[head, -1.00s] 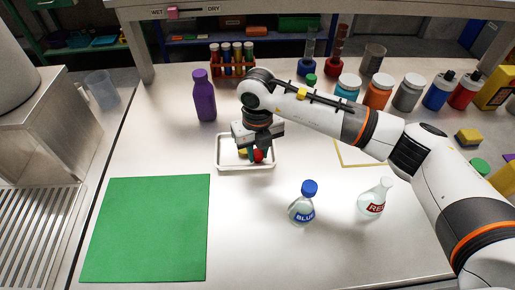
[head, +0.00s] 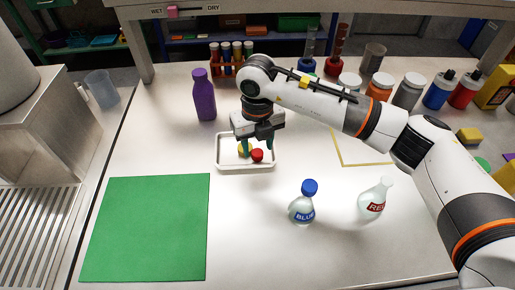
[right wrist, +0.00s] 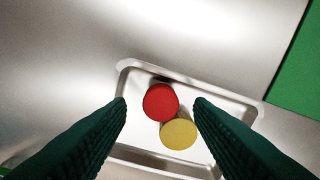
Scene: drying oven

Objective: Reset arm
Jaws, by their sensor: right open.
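My right gripper (head: 257,146) is open and empty above the white tray (head: 224,166). Its two dark green fingers point down. In the tray lie a red stopper-like piece (head: 257,156) and a yellow one (head: 243,150), side by side. The right wrist view shows the red piece (right wrist: 160,101) and the yellow piece (right wrist: 179,134) close together, below and between the spread fingertips (right wrist: 160,103). The arm comes in from the right over the table. My left gripper is not in view.
A purple bottle (head: 204,96) stands left of the arm. A blue-capped flask (head: 303,205) and a flask labelled RED (head: 374,197) stand in front. A green mat (head: 148,230) lies at front left. Several jars and bottles line the back right; a tube rack (head: 232,62) stands behind.

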